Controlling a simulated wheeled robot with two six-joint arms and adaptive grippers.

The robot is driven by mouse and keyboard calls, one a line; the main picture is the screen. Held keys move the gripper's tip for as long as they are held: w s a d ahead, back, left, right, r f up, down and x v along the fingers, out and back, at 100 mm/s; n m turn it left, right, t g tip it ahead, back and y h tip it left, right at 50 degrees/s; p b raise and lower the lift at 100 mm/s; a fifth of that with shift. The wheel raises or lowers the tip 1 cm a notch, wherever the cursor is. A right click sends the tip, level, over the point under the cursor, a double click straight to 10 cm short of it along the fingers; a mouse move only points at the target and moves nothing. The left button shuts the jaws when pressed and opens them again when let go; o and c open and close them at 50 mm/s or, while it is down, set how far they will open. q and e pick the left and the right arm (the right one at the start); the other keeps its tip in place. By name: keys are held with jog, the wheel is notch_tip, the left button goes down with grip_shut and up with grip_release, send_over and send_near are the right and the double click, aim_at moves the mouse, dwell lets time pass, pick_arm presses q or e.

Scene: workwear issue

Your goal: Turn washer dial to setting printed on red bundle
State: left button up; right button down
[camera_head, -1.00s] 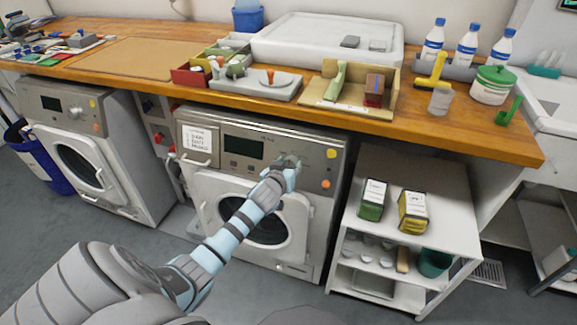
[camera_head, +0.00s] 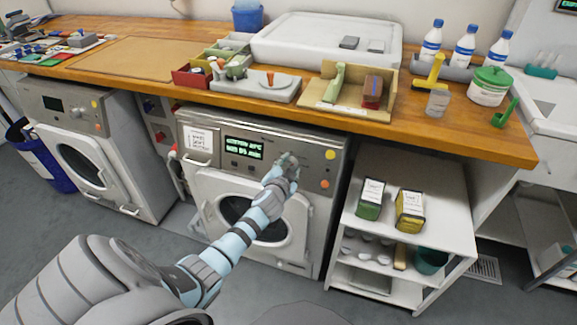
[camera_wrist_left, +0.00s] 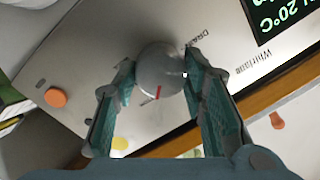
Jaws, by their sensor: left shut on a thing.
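The washer dial (camera_wrist_left: 160,66) is a round grey knob with a red mark on the middle washer's panel. My left gripper (camera_head: 284,167) is shut on it; the left wrist view shows a finger of the gripper (camera_wrist_left: 159,76) on each side. In the head view the gripper mostly hides the dial. The washer display (camera_head: 243,148) is lit with green text, and "20°C" reads on it in the left wrist view (camera_wrist_left: 287,18). A reddish block (camera_head: 372,92), possibly the red bundle, lies in the wooden tray on the counter; its print is unreadable. My right gripper is not in view.
An orange button (camera_head: 325,184) and a yellow button (camera_head: 330,154) are right of the dial. The wooden counter (camera_head: 430,135) overhangs the washer. The washer door (camera_head: 222,190) is below. A white shelf unit (camera_head: 440,185) with green and yellow packs stands to the right.

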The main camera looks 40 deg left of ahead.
pick_arm(q)
jog(key=m, duration=0.4)
jog(key=shift+f+m, duration=0.1)
jog(key=shift+m, duration=0.2)
jog(key=m, duration=0.4)
jog(key=shift+m+t, duration=0.4)
jog(key=shift+s+f+m+t+p, duration=0.1)
jog(key=shift+m+t+p, duration=0.1)
jog(key=shift+m, duration=1.95)
jog(key=shift+f+m+t+p, duration=0.1)
jog(key=shift+m+p, duration=0.1)
jog(key=shift+m, duration=1.95)
jog(key=o, duration=1.2)
jog(key=shift+r, duration=0.1)
jog(key=v, duration=1.2)
jog(key=shift+a, duration=0.2)
